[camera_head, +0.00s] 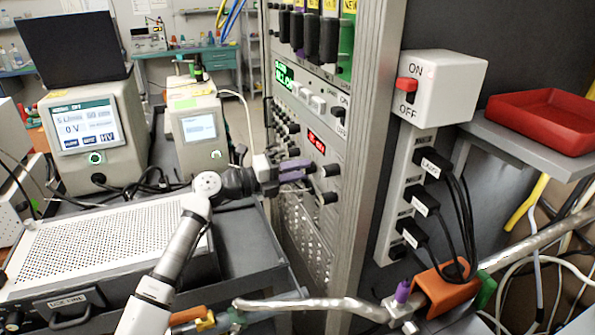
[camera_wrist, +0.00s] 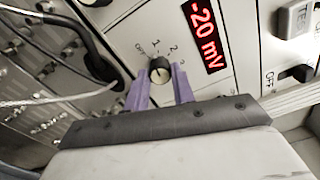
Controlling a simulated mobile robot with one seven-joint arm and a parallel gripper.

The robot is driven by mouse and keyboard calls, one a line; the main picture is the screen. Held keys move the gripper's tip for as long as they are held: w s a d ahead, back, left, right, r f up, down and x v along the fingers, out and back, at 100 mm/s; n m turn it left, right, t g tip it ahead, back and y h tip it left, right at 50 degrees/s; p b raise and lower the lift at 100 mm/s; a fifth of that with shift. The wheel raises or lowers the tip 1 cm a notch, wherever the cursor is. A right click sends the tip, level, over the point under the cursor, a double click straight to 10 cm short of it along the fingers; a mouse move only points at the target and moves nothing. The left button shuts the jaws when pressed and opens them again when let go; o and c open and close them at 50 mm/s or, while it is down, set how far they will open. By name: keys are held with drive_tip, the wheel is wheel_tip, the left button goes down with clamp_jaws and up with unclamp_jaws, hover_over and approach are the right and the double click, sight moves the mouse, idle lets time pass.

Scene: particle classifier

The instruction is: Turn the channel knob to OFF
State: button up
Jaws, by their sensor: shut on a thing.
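The channel knob (camera_wrist: 159,66) is a small round black knob with a light pointer mark on a pale panel, in the wrist view. The labels OFF, 1, 2 and 3 are printed in an arc around its far side. The pointer is too small to read surely. My gripper (camera_wrist: 160,82) has its two purple fingers on either side of the knob, shut on it. In the head view my gripper (camera_head: 300,170) reaches the rack front from the left, and its fingers hide part of the panel there.
A red display (camera_wrist: 205,35) reading -20 mV is beside the knob. Cables and connectors (camera_wrist: 45,60) crowd the panel's left side, and a TEST switch (camera_wrist: 295,20) is at right. In the head view, other black knobs (camera_head: 328,198) are close to my fingers.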

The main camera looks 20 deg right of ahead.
drive_tip(key=n+p, duration=0.1)
drive_tip(key=n, duration=0.5)
drive_tip(key=shift+p, duration=0.3)
idle(0.4)
drive_tip(key=o, duration=1)
drive_tip(key=shift+a, duration=0.1)
drive_tip(key=a+b, duration=0.5)
drive_tip(key=a, duration=0.8)
drive_tip(key=shift+s+a, duration=0.2)
drive_tip(key=shift+a, duration=0.1)
